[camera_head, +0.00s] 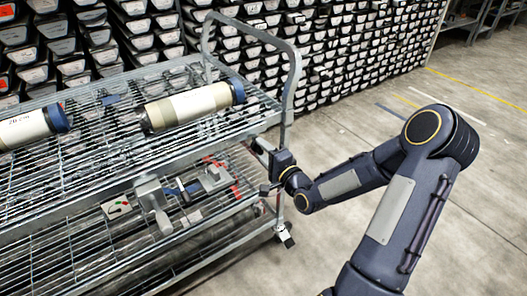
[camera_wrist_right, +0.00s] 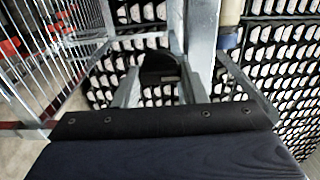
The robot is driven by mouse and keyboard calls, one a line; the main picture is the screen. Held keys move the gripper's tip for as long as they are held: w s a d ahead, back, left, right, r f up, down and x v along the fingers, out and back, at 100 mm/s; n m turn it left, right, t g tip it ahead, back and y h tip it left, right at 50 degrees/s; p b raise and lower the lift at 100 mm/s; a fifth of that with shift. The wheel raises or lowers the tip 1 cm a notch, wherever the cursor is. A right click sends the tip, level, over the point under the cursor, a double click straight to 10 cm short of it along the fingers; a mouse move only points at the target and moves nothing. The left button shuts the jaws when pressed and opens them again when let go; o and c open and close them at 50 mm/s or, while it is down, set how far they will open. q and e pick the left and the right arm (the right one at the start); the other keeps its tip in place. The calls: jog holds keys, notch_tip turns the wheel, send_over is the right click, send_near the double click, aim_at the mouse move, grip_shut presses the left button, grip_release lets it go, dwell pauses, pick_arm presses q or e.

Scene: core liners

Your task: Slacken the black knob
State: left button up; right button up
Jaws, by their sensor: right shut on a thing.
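The black knob (camera_wrist_right: 160,68) is a dark block beside the cart's grey metal post in the right wrist view. My right gripper (camera_wrist_right: 160,82) has a grey finger on each side of it and is shut on it. In the head view my right gripper (camera_head: 268,187) is at the right end of the cart, by the upright below the upper shelf. The knob cannot be made out clearly there, as the gripper and post crowd it. My left gripper is not in view.
The wire-shelf cart (camera_head: 235,128) carries core liners with blue caps (camera_head: 195,105) on its upper shelf. Grey and blue clamp-like tools (camera_head: 160,205) lie on the lower shelf. Stacked core trays (camera_head: 350,45) fill the back. The floor (camera_head: 480,130) to the right is clear.

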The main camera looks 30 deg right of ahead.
jog(key=n+b, duration=0.3)
jog(key=shift+f+n, duration=0.2)
jog(key=shift+n, duration=0.1)
jog(key=n+b, duration=0.4)
jog(key=n, duration=0.1)
jog(key=shift+b, duration=0.4)
jog(key=n+b, duration=0.6)
jog(key=shift+n, duration=0.4)
jog(key=shift+n+b, duration=1.75)
jog(key=shift+n, duration=0.35)
jog(key=shift+r, duration=0.1)
jog(key=o, duration=1)
